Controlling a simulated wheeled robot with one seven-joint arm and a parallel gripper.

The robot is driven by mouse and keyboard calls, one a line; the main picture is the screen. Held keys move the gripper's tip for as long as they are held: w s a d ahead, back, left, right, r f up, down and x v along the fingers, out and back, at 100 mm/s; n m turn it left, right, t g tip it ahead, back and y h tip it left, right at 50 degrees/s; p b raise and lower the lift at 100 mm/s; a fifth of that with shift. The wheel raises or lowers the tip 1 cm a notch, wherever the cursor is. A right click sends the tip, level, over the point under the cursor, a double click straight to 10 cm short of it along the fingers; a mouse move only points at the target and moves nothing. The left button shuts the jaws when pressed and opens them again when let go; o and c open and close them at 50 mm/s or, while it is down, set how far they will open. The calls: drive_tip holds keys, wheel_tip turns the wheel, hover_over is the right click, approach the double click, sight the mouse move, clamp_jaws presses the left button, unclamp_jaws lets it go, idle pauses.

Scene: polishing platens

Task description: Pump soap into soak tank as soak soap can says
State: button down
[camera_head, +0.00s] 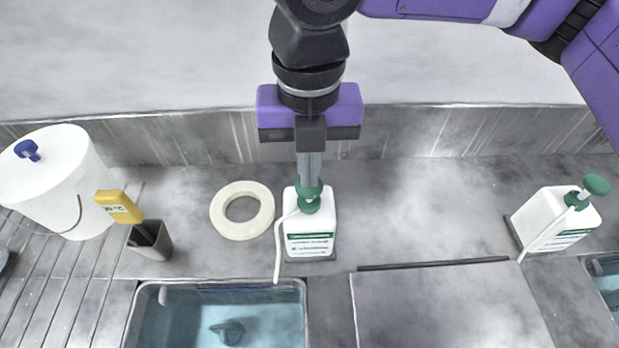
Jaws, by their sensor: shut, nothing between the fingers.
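A white soap can (308,228) with a green pump head and a green-lettered label stands upright at the middle, behind the tank rim. Its thin white spout tube hangs forward and its end is near the rim of the left tank. My gripper (309,182) is above the can with its fingers shut and empty, pointing down at the green pump top; I cannot tell whether they touch. A tank (300,296) with bluish liquid lies in front left of the can. A second similar white can (554,219) with a green pump stands at the right. The label wording is too small to read.
A white bucket (75,190) with a blue knob stands at the far left. A yellow thermometer (118,206) rises from a grey cup (152,241). A cream ring (218,212) lies left of the can. A flat grey cover (445,310) and another tank (606,268) are at the right.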

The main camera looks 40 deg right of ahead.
drive_tip(key=shift+f+b, duration=0.65)
drive_tip(key=shift+b, duration=0.05)
drive_tip(key=shift+r, duration=0.1)
drive_tip(key=shift+r+p, duration=0.35)
drive_tip(key=shift+r, duration=1.2)
drive_tip(key=shift+f+b, duration=1.65)
drive_tip(key=shift+b, duration=0.4)
drive_tip(key=shift+r, duration=0.15)
drive_tip(key=shift+r+p, duration=0.4)
drive_tip(key=shift+r, duration=1.1)
